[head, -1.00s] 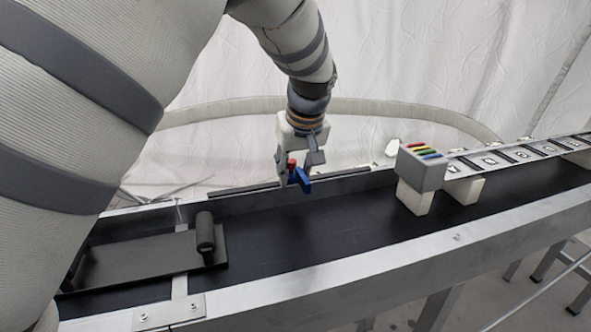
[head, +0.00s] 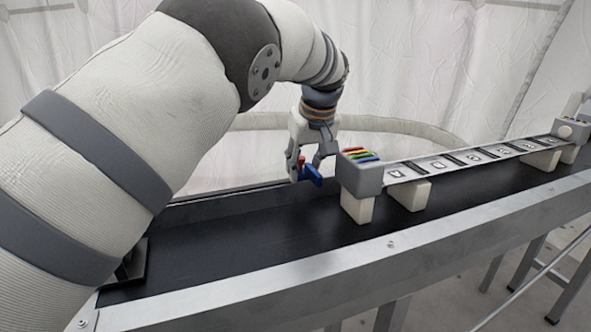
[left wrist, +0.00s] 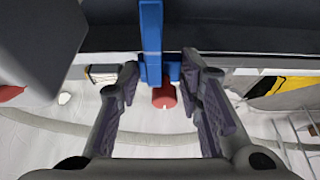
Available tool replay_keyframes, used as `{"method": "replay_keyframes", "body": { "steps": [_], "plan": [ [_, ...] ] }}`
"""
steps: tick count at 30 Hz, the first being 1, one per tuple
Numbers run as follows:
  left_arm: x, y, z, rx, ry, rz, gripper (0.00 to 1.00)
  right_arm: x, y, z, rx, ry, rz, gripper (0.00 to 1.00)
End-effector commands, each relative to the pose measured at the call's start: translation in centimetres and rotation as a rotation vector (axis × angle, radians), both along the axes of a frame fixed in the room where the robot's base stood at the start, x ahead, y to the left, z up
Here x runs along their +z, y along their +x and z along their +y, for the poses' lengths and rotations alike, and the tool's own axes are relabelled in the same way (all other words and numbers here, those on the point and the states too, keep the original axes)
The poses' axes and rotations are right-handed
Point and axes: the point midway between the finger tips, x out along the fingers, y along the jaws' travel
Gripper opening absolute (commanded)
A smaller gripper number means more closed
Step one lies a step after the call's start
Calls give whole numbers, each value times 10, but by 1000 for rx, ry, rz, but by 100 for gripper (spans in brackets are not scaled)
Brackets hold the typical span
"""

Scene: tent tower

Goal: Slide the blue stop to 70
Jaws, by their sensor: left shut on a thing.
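The blue stop (head: 311,175), with a red knob (head: 301,160), is at the far rail of the conveyor, left of the grey end block. My left gripper (head: 314,162) is shut on it, pointing down. In the left wrist view, the blue stop (left wrist: 152,40) is a long blue bar with a crosspiece between the two fingers, and the red knob (left wrist: 164,97) shows below it. A scale strip (head: 468,158) with a row of framed marks runs right from the grey block; I cannot read its numbers. My right gripper is not in view.
The grey end block (head: 361,174) with coloured stripes stands on a white foot close to the right of my left gripper. The black belt (head: 240,232) is clear in the middle. The metal front rail (head: 330,268) runs along the near side.

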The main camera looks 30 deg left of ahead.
Motion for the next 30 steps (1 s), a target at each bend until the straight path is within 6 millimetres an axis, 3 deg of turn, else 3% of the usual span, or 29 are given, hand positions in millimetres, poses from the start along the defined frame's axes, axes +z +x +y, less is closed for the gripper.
{"method": "replay_keyframes", "body": {
  "steps": [14, 15, 17, 26, 30],
  "plan": [
    [-1, 4, -4, -2, -3, -2, 0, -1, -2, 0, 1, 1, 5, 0],
    [-1, 4, -4, -2, -4, -3, 38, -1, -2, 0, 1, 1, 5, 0],
    [-1, 4, -4, -2, -4, -3, 51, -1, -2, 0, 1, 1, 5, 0],
    [0, 3, -3, 0, -1, -1, 53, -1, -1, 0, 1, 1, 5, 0],
    [19, -1, -9, -2, 1, -4, 53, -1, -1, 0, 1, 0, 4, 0]
  ]
}}
